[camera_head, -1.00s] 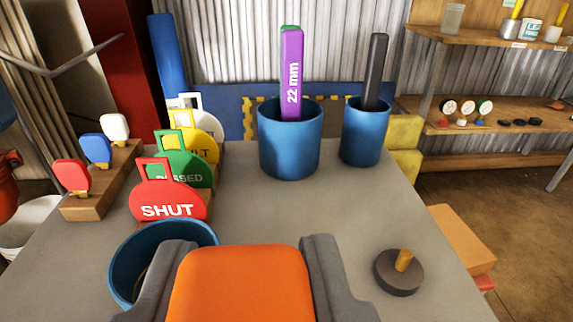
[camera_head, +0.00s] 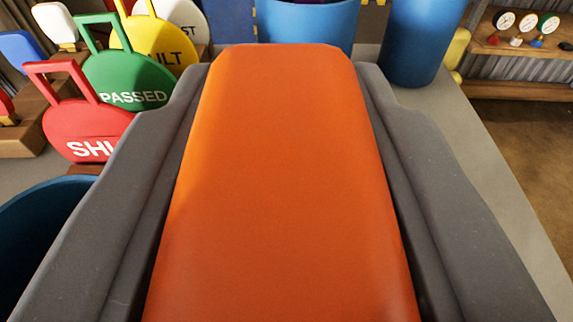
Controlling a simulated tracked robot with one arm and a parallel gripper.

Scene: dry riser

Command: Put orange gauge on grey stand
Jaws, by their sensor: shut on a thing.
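My gripper (camera_head: 284,85) fills the middle and bottom of the view, with one grey finger on each side. It is shut on the orange gauge (camera_head: 280,190), a long, smooth bar with a rounded far end. The gauge covers much of the table behind it, and its near end runs out of the picture. No grey stand can be made out now. The spot on the right of the table, where a round dark grey base with a short peg stood in view earlier, is behind my gripper.
Red (camera_head: 85,130), green (camera_head: 125,80) and yellow (camera_head: 155,45) round tags stand at the left. An open blue container (camera_head: 40,215) is at the lower left. Blue cups (camera_head: 415,45) stand behind the gauge. A strip of bare tabletop (camera_head: 490,160) shows at the right edge.

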